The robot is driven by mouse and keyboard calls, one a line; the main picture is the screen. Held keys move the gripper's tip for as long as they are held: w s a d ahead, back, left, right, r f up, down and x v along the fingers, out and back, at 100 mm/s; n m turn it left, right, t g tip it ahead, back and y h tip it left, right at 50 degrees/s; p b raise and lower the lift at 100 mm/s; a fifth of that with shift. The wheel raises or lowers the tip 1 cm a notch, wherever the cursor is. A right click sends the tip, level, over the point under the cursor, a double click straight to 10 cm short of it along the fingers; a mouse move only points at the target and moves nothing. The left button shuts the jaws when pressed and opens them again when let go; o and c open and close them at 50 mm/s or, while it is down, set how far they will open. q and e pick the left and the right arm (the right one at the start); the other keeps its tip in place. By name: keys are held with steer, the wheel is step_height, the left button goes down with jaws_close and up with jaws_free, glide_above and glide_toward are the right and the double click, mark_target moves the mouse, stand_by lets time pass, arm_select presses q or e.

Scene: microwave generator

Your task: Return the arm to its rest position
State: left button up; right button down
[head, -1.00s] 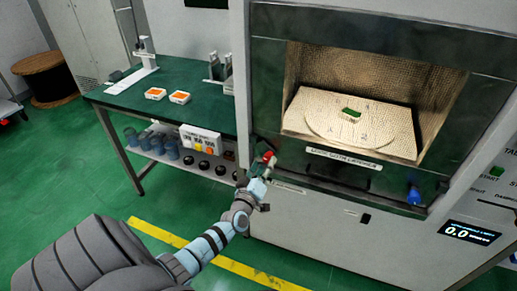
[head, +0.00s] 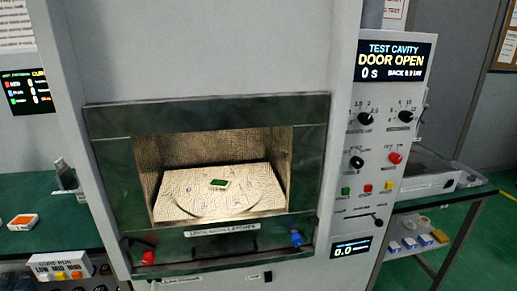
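No arm or gripper of mine is in the head view now. The microwave test cavity (head: 176,210) stands open in front of me. A small green and white piece (head: 219,183) lies on the plate inside it. A red latch (head: 148,257) is at the lower left of the opening and a blue latch (head: 297,238) at the lower right. The display (head: 393,61) at the upper right reads "TEST CAVITY DOOR OPEN".
A control panel (head: 373,180) with knobs and coloured buttons is right of the cavity. A green table (head: 50,238) with an orange-filled tray (head: 22,222) stands at the left. Another table (head: 460,200) with small trays below stands at the right.

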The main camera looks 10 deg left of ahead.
arm_select(q)
steer(key=s+d+f+m+g+h, duration=0.1)
steer(key=s+d+f+m+g, duration=0.15)
steer(key=s+f, duration=0.5)
steer(key=s+d+f+m+g+h, duration=0.1)
steer(key=s+f+m+g, duration=0.25)
steer(key=f, duration=0.75)
steer(key=s+d+f+m+g+h, duration=0.1)
steer(key=s+f+m+g+h, duration=0.15)
steer(key=s+f, duration=0.5)
steer(key=s+d+f+m+g, duration=0.1)
steer(key=s+d+f+g, duration=0.1)
steer(key=s, duration=0.5)
steer(key=s+d+f+m+g, duration=0.1)
steer(key=s+d+f+g, duration=0.1)
steer(key=s+f, duration=0.3)
steer(key=s+d+f+m+g, duration=0.1)
steer(key=s+d+f+g, duration=0.1)
steer(key=s, duration=0.7)
steer(key=shift+s+f+g, duration=0.15)
steer(key=shift+f+g, duration=0.5)
steer(key=shift+f, duration=0.05)
steer(key=shift+y, duration=0.25)
steer(key=shift+c, duration=0.3)
